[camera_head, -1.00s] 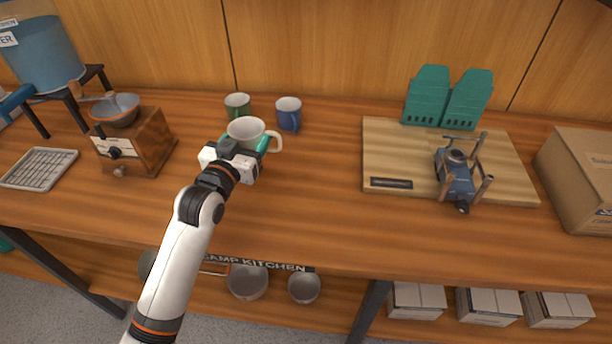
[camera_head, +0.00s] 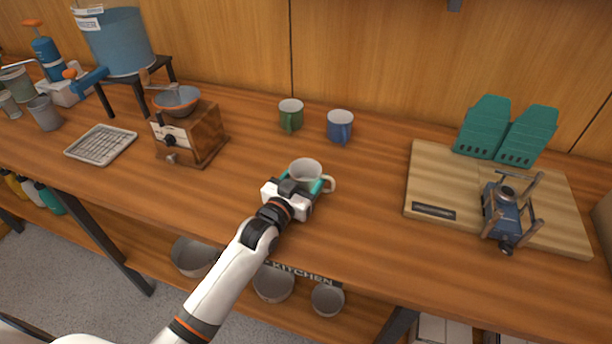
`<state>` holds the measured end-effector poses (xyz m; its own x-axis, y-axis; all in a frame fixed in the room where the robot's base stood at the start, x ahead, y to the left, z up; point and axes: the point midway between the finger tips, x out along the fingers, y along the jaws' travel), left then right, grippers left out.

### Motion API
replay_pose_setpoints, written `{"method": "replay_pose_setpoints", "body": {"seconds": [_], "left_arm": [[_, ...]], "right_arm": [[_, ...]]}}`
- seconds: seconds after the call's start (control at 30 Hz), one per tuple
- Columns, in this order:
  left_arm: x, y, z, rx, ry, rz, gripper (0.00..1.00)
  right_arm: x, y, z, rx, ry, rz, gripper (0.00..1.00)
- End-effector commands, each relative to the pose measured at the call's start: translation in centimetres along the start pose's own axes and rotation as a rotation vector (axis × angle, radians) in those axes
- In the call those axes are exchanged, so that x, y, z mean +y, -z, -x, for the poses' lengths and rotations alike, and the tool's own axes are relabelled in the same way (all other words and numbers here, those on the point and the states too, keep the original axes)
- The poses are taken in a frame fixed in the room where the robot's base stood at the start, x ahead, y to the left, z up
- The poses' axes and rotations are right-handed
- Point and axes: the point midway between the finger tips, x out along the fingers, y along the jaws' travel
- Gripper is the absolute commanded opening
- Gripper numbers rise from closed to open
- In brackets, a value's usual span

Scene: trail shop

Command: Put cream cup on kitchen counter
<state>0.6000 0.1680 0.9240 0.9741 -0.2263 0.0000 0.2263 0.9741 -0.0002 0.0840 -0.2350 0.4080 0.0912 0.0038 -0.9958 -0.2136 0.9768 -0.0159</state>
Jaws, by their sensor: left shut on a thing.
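The cream cup (camera_head: 306,171) is upright over the middle of the wooden counter (camera_head: 350,235), its handle pointing right. My left gripper (camera_head: 309,185) is shut on it, with teal fingers around its near side. I cannot tell whether the cup's base touches the counter. A green cup (camera_head: 290,115) and a blue cup (camera_head: 340,125) stand on the counter behind it. My right gripper is not in view.
A wooden grinder (camera_head: 190,135) and a grey grid tray (camera_head: 101,145) are at left, with a blue tank (camera_head: 121,42) behind. A wooden board (camera_head: 425,178) carrying a blue device (camera_head: 504,212) and teal packs (camera_head: 484,127) is at right. Counter around the cup is clear.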

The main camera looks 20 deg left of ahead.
Motion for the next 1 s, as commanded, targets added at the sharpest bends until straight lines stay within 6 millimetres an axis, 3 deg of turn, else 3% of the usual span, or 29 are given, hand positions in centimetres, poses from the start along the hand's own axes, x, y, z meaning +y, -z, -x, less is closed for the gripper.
{"method": "replay_pose_setpoints", "body": {"seconds": [0.3,0.33,0.47,0.8,1.0], "left_arm": [[0.0,0.3,0.0,-0.002,0.000,0.000,0.35],[0.0,0.3,0.0,-0.001,0.000,0.000,0.67],[0.0,0.3,0.0,-0.001,0.000,0.000,0.88],[0.0,-0.2,0.0,-0.001,0.000,0.000,0.88],[0.0,0.1,3.1,0.002,0.000,0.000,0.88]], "right_arm": [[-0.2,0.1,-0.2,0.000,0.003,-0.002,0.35],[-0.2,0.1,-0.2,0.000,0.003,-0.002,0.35],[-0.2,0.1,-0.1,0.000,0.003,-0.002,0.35],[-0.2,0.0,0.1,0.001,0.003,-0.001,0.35],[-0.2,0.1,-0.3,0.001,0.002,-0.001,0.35]]}}
